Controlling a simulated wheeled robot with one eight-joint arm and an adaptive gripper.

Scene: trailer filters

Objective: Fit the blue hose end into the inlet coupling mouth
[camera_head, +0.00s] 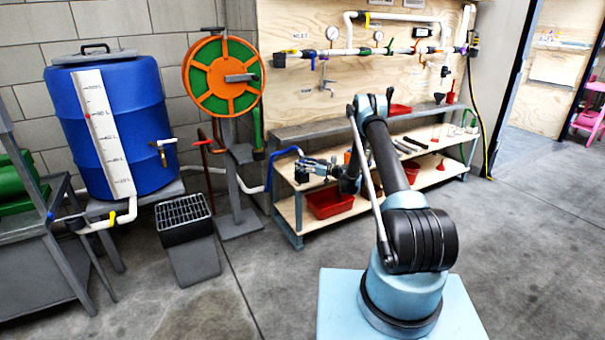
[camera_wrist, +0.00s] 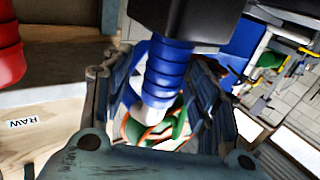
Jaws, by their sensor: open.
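The blue hose end (camera_wrist: 165,75) is a ribbed blue cuff in the wrist view, with a white part below it and a dark block above. In the head view the blue hose (camera_head: 271,168) arches up at the left end of the bench. My gripper (camera_wrist: 158,105) is open, with a finger on each side of the blue hose end; contact is not clear. In the head view my gripper (camera_head: 308,170) is at the bench's left end. The black inlet coupling (camera_head: 280,60) is on the wall board's left edge, beneath an INLET label; its mouth is too small to make out.
A red ribbed part (camera_wrist: 10,55) and a RAW label (camera_wrist: 22,123) are left of my fingers in the wrist view. The hose reel (camera_head: 222,77) and blue barrel (camera_head: 112,125) stand left. A red bin (camera_head: 328,203) is on the lower shelf. Floor at right is clear.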

